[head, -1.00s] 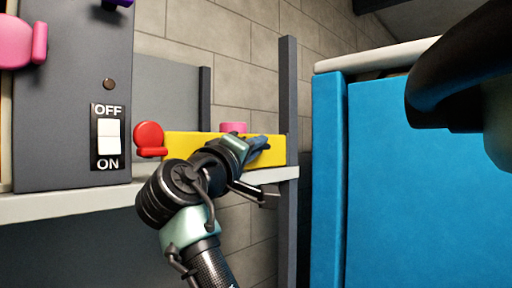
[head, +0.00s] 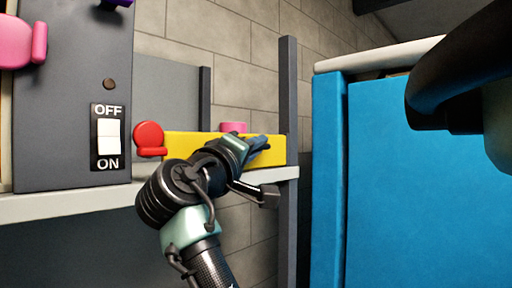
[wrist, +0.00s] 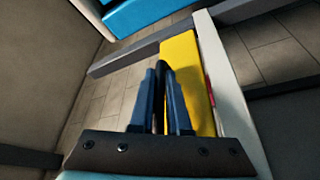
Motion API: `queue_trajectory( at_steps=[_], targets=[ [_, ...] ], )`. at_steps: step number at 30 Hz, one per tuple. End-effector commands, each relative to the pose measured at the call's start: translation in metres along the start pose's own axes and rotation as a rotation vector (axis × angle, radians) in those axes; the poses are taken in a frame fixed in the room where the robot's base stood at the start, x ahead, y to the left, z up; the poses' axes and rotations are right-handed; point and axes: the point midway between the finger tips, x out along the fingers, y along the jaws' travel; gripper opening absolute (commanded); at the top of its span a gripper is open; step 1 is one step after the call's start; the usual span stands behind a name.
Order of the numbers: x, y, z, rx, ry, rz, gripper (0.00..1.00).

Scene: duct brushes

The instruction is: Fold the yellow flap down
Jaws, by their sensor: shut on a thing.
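The yellow flap (head: 185,146) is a long flat-faced piece standing along the grey shelf edge in the head view. In the wrist view the yellow flap (wrist: 186,60) runs lengthwise just right of the fingers. My gripper (head: 262,145) is at the flap's right part, its blue fingers across the yellow face. In the wrist view my gripper (wrist: 158,72) has its fingers close together, shut at the flap, with a dark narrow gap between them. The exact contact is hidden.
A red knob (head: 149,138) stands at the flap's left end, and a pink piece (head: 234,127) shows behind it. An OFF/ON switch (head: 108,137) is on the grey panel at left. A grey post (head: 288,105) rises at the flap's right end. A blue cabinet (head: 415,190) stands farther right.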

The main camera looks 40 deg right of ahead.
Motion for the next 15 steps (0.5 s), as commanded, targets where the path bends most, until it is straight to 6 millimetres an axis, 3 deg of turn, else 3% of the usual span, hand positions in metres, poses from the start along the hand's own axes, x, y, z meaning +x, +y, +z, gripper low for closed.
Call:
queue_trajectory(
  at_steps=[15],
  targets=[
    [-0.006,-0.009,0.012,0.156,0.002,0.064,0.0]
  ],
)
